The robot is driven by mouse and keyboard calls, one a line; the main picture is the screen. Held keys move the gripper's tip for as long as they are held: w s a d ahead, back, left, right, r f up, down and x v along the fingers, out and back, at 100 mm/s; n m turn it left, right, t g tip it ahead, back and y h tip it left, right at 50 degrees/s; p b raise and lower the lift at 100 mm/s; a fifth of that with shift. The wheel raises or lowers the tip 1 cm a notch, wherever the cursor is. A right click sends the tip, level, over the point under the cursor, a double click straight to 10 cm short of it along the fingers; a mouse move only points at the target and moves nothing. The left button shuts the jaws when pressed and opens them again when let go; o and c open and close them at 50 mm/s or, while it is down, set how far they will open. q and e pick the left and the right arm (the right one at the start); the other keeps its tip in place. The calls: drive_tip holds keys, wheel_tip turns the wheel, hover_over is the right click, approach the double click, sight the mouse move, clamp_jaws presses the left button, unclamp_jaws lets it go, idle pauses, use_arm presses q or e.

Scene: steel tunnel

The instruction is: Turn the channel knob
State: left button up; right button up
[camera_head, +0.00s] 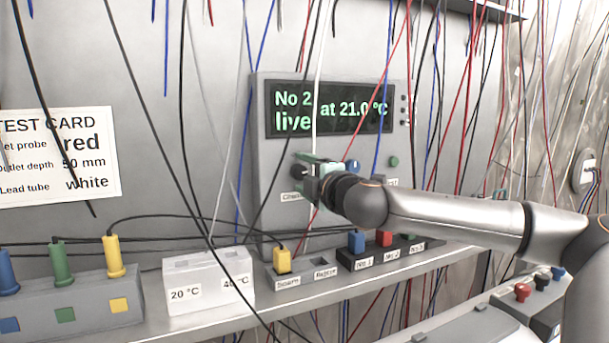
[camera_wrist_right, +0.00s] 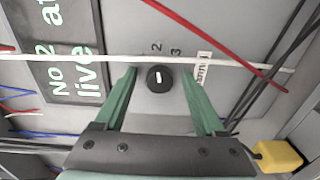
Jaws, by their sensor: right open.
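The channel knob (camera_wrist_right: 160,79) is a round black knob with a short white mark, on the grey panel of the instrument (camera_head: 262,150). It shows in the head view (camera_head: 297,171) above a partly hidden label. Its display (camera_head: 329,109) reads "No 2 at 21.0 °C live". My right gripper (camera_head: 310,162) is at the panel. In the right wrist view its green fingers (camera_wrist_right: 158,73) are open, one on each side of the knob, with gaps between. I cannot tell how deep they reach. My left gripper is not in view.
Many thin wires hang before the panel; a white one (camera_wrist_right: 230,64) crosses near the fingertips.

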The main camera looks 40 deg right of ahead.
drive_tip(key=shift+s, duration=0.15)
drive_tip(key=shift+b+v, duration=0.6)
drive_tip(key=shift+v, duration=1.55)
drive_tip(key=b, duration=0.6)
approach(303, 173)
drive_tip(key=shift+v, duration=1.65)
drive_tip(key=shift+s, duration=0.1)
